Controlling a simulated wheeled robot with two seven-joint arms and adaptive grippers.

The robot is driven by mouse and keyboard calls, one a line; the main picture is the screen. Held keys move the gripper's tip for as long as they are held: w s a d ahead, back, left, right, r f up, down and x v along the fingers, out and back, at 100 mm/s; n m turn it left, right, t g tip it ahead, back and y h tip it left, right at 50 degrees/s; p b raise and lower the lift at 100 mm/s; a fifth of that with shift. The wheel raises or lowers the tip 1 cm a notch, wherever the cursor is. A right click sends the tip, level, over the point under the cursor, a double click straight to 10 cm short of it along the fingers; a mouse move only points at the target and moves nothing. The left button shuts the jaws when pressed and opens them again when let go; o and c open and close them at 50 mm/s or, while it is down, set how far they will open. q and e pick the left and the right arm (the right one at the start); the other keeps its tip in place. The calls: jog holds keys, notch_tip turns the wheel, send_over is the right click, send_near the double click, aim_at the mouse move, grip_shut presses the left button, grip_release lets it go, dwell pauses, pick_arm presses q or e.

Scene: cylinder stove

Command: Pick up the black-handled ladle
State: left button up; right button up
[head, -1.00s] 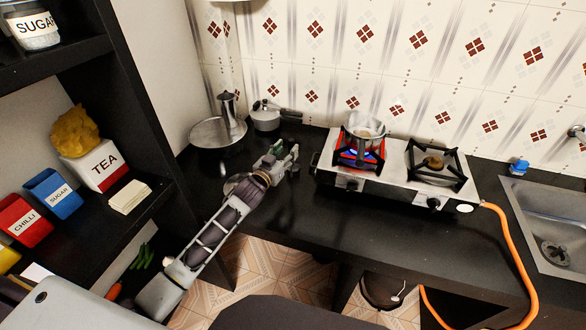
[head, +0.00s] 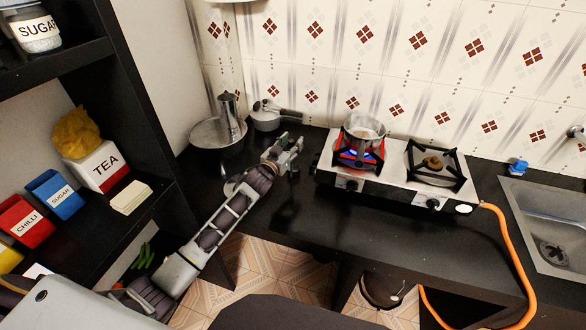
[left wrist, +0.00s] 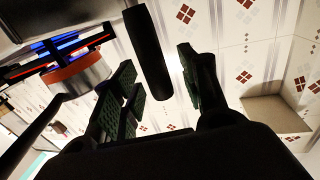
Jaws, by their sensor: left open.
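My left gripper (head: 288,152) is over the counter, between the pans and the stove. In the left wrist view its green-padded fingers (left wrist: 158,88) are apart. A thick black handle (left wrist: 150,50) shows in the gap between them, with no clear grip on it. I cannot tell for certain whether it is the ladle's handle. A shiny rounded metal piece (head: 231,186), possibly the ladle's bowl, shows beside my left arm in the head view; the arm hides what joins it. My right gripper is not in view.
A wide pan (head: 205,136), a metal jug (head: 230,112) and a lidded saucepan (head: 265,120) stand at the back left. The stove (head: 393,190) has a lit burner under a pot (head: 364,130). A shelf (head: 150,205) stands left. The front counter is clear.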

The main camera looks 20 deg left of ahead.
pick_arm(q)
jog(key=shift+w, duration=0.1)
jog(key=shift+c, duration=0.4)
grip_shut()
